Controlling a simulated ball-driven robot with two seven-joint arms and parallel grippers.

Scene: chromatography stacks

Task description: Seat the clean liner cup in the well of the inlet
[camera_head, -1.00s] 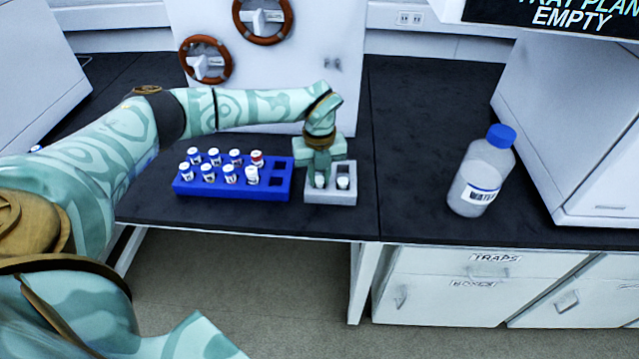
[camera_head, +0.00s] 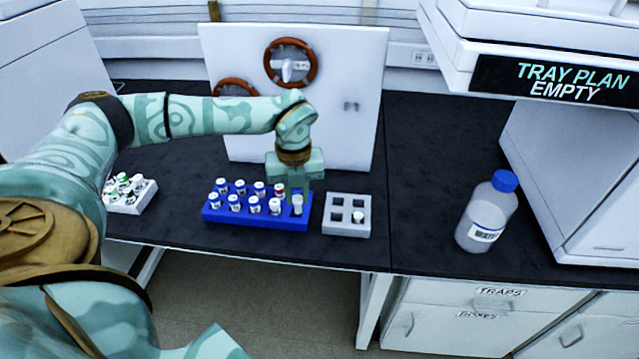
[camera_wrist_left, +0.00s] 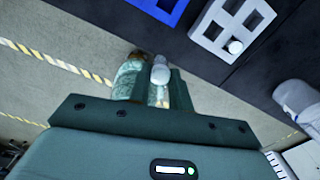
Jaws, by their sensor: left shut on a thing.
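No liner cup or inlet well can be told for certain in these views. My left gripper (camera_head: 290,188) points down and is shut on a small white-capped vial (camera_head: 298,204). In the head view this vial overlaps the right end of the blue rack (camera_head: 255,222). In the left wrist view, the held vial (camera_wrist_left: 160,72) stands between the fingers, apart from the blue rack (camera_wrist_left: 172,8), with floor behind it. The grey rack (camera_head: 330,227), right of the blue one, holds one white-capped vial (camera_head: 358,217) at its front right; its other holes look empty. My right gripper is not in view.
Several capped vials stand in the blue rack, one red-capped (camera_head: 279,189). A white rack of vials (camera_head: 146,192) is at the left. A blue-capped bottle (camera_head: 488,212) stands right. A white cabinet (camera_head: 350,90) with red-brown rings is behind.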

